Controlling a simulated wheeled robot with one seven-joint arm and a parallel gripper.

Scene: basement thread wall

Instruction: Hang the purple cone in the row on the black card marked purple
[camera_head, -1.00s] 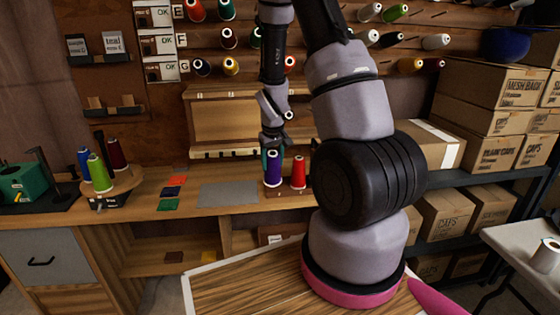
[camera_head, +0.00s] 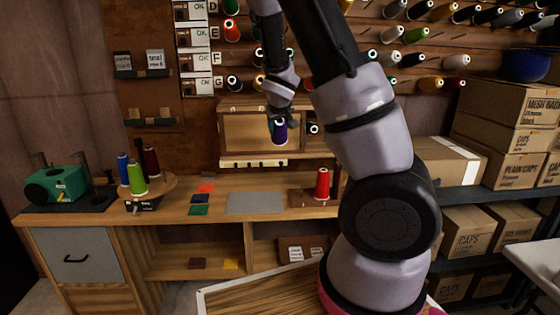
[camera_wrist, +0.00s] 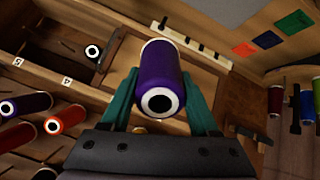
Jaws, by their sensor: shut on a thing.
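The purple cone (camera_head: 279,133) hangs in my gripper (camera_head: 280,118) above the bench, in front of the wooden box on the wall. In the wrist view the purple cone (camera_wrist: 158,65) lies between the green fingers of my gripper (camera_wrist: 160,92), its white end ring toward the camera. The fingers are closed on its sides. Thread rows on the wall (camera_head: 420,60) hold coloured cones on pegs. I cannot make out a black card marked purple.
A red cone (camera_head: 322,184) stands on the bench, right of a grey mat (camera_head: 255,203). A round stand (camera_head: 150,187) with blue, green and dark red cones is at the left. Cardboard boxes (camera_head: 500,130) fill the right. In the wrist view, red and dark cones (camera_wrist: 65,119) are close at left.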

